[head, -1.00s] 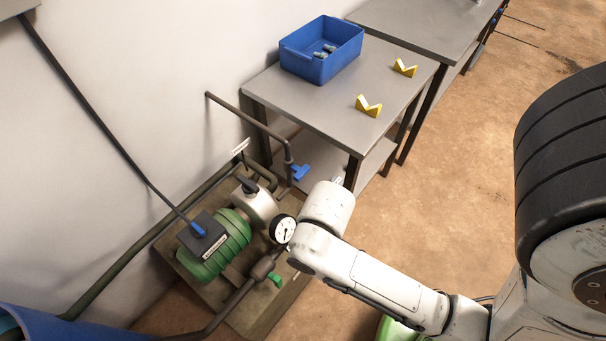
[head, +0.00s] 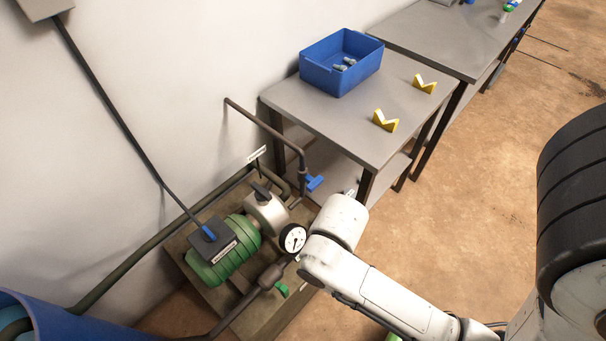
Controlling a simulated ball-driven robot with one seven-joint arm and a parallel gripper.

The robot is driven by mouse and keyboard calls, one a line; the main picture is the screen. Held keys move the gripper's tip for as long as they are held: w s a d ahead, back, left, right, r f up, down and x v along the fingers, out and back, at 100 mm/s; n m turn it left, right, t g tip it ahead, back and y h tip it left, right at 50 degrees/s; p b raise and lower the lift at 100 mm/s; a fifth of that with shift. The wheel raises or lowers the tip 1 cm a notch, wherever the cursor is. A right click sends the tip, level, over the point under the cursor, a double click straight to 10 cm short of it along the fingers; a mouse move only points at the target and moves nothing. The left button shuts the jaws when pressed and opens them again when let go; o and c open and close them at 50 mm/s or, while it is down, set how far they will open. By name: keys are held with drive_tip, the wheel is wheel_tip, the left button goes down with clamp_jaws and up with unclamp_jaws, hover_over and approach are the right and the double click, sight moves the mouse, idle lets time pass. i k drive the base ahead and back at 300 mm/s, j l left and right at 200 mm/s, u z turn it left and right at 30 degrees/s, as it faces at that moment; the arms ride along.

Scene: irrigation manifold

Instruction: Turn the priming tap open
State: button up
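A blue-handled tap (head: 314,183) sits on a thin dark pipe that drops from the wall beside the pump. A second tap with a green handle (head: 281,290) is on the pipe in front of the pump. I cannot read the labels, so I cannot tell which is the priming tap. The green pump (head: 222,262) stands on a low plinth with a round pressure gauge (head: 292,238) at its right. My white arm reaches in from the lower right, and its near-end link is just right of the gauge. My gripper is not visible.
A grey table (head: 335,117) behind the pump holds a blue bin (head: 340,72) with small fittings and two yellow V-shaped blocks (head: 385,121). A blue barrel (head: 60,315) stands at lower left. Brown floor (head: 470,200) is open to the right.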

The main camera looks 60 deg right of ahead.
sight(313, 183)
drive_tip(key=z, duration=1.05)
drive_tip(key=k+j+z, duration=0.15)
drive_tip(key=z, duration=0.15)
drive_tip(key=k+j+z, duration=0.3)
drive_tip(key=i+j, duration=0.05)
